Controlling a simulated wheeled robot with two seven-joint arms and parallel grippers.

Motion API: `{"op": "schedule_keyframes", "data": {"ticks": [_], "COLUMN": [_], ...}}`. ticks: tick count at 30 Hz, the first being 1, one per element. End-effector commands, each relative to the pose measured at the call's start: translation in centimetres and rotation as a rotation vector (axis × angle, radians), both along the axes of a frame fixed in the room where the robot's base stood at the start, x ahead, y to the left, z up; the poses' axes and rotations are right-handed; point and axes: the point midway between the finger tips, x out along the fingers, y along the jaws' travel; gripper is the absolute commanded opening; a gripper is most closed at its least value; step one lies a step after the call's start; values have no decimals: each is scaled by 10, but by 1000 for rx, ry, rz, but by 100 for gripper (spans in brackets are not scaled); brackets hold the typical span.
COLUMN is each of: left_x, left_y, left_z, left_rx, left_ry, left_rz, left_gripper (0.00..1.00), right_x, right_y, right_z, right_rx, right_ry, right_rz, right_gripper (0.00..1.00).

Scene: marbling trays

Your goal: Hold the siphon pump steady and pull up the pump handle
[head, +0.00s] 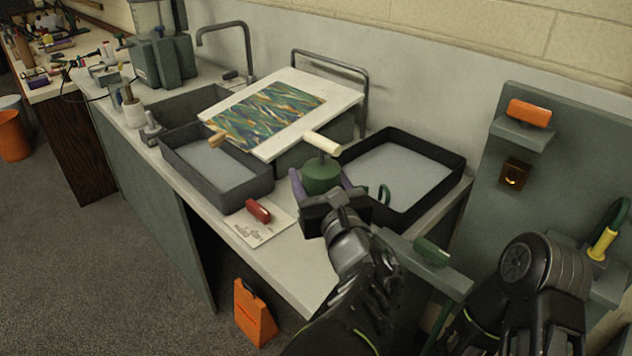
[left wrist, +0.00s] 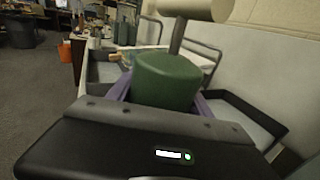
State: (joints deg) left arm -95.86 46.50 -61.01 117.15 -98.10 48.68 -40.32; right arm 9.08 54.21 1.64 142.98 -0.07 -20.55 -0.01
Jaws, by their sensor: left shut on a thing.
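The siphon pump has a green cylindrical body (head: 321,178) and stands upright at the front edge of the counter, between the two trays. Its cream crossbar handle (head: 322,143) sits above the body; in the left wrist view the handle (left wrist: 196,9) tops a short grey rod rising from the green body (left wrist: 167,80). My left gripper (head: 320,187) is shut on the pump body, with a purple finger on either side. The lower pump is hidden behind the gripper. My right arm shows at the lower right, but its gripper is out of view.
A dark tray (head: 262,186) lies left of the pump and another black tray (head: 457,168) right of it. A white board (head: 345,97) with a marbled sheet is behind. A red-handled tool (head: 258,211) lies in front. A grey panel (head: 562,105) stands at right.

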Motion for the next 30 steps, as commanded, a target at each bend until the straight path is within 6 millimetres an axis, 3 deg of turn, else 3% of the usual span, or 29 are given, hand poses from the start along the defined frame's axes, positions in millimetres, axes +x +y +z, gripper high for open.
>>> {"op": "schedule_keyframes", "data": {"ticks": [16, 30], "left_x": [0, 0], "left_y": [0, 0], "left_z": [-2, -41], "left_rx": [0, 1], "left_ry": [-1, -1], "left_rz": [0, 1], "left_gripper": [10, 10], "right_x": [0, 0], "right_y": [0, 0], "right_z": [-2, -29], "right_rx": [0, 0], "right_ry": [0, 0], "right_rz": [0, 0], "right_gripper": [36, 36]}}
